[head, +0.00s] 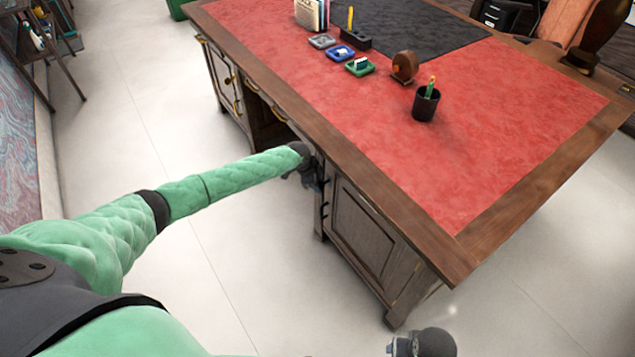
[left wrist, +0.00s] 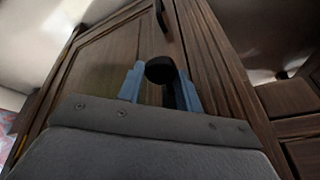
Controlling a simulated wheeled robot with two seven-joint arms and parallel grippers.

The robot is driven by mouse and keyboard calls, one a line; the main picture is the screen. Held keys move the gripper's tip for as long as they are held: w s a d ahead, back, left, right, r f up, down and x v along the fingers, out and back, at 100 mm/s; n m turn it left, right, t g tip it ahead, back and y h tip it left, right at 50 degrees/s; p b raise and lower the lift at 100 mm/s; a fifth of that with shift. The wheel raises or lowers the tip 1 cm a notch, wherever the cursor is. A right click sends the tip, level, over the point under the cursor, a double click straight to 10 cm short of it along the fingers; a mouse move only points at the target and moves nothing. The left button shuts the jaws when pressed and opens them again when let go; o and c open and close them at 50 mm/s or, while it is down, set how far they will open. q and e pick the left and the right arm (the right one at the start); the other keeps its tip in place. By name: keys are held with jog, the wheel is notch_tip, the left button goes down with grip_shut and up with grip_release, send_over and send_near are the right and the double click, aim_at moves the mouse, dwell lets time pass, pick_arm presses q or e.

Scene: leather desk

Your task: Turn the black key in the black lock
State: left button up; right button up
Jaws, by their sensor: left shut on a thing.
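The black key's round head (left wrist: 160,70) shows in the left wrist view between the two blue fingers of my left gripper (left wrist: 160,88), which is shut on it. The key is in front of the wooden cabinet door's edge. The black lock cannot be made out behind the key and fingers. In the head view my left gripper (head: 313,181) is at the desk's front, beside the cabinet door, and its hand hides the key. Part of my right gripper (head: 396,347) shows at the bottom edge of the head view; its fingers are not clear.
The wooden desk (head: 520,225) has a red leather top. A black handle (left wrist: 161,15) is on the door above the key. The floor before the desk is clear.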

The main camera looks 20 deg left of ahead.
pick_arm(q)
jog(key=shift+s+d+t+y+p, duration=0.1)
jog(key=shift+t+y+p, duration=0.6)
jog(key=shift+p, duration=0.4)
jog(key=shift+s+d+m+t+y+p, duration=0.2)
jog(key=shift+m+t+y+p, duration=0.2)
jog(key=shift+t+y+p, duration=0.5)
jog(key=shift+p, duration=0.3)
jog(key=shift+y, duration=0.4)
jog(key=shift+d+t+y+p, duration=0.15)
jog(key=shift+t+y+p, duration=0.15)
jog(key=shift+y, duration=0.1)
jog(key=shift+s+f+m+t+y, duration=0.1)
jog(key=shift+f+m+t+y, duration=0.15)
jog(key=shift+t+y, duration=0.2)
jog(key=shift+r+t+y, duration=0.15)
jog(key=shift+t+y, duration=0.1)
